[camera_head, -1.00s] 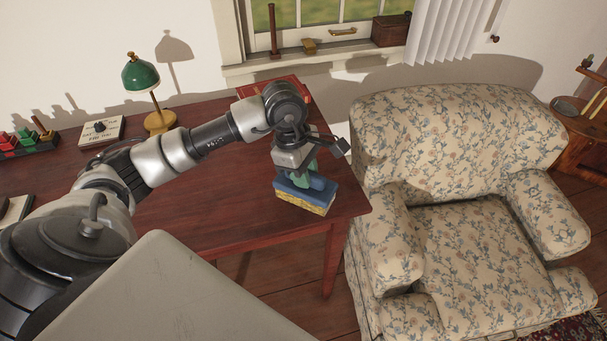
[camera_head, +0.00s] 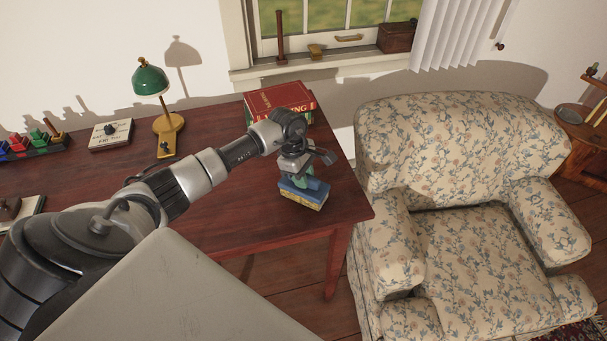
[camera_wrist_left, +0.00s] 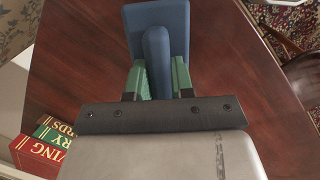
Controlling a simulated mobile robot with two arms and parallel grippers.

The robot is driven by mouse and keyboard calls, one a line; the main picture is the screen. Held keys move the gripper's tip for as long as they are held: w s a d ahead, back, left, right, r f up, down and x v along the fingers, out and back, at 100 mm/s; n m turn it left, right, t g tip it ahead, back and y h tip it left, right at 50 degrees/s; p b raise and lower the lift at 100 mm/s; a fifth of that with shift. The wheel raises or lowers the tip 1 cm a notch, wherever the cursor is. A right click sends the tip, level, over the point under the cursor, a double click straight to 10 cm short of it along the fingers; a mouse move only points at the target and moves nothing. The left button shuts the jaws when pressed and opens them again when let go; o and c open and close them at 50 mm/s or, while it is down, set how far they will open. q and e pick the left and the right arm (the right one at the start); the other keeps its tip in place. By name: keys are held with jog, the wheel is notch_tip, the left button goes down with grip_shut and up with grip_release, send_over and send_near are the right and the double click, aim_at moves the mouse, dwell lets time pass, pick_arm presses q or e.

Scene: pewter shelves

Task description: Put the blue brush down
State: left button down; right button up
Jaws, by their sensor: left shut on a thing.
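The blue brush (camera_head: 301,194) has a blue back and a yellowish bristle side that faces down. My left gripper (camera_head: 304,181) is shut on its handle, near the right end of the dark red wooden desk (camera_head: 235,225). In the left wrist view the brush (camera_wrist_left: 154,35) shows its blue handle between the two green fingers (camera_wrist_left: 156,80). The bristles are hidden there. I cannot tell whether the brush touches the desk top or hangs just above it. My right gripper is not in view.
Red books (camera_head: 281,98) lie at the desk's back right, behind the gripper. A green lamp (camera_head: 151,80), a small sign block (camera_head: 111,134) and a row of coloured items (camera_head: 38,142) stand further left. A floral armchair (camera_head: 470,200) stands right of the desk. Desk around the brush is clear.

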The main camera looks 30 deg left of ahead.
pick_arm(q)
jog(key=c, duration=1)
grip_release()
jog(key=shift+o, duration=0.2)
jog(key=b+v, duration=0.2)
jog(key=v, duration=1)
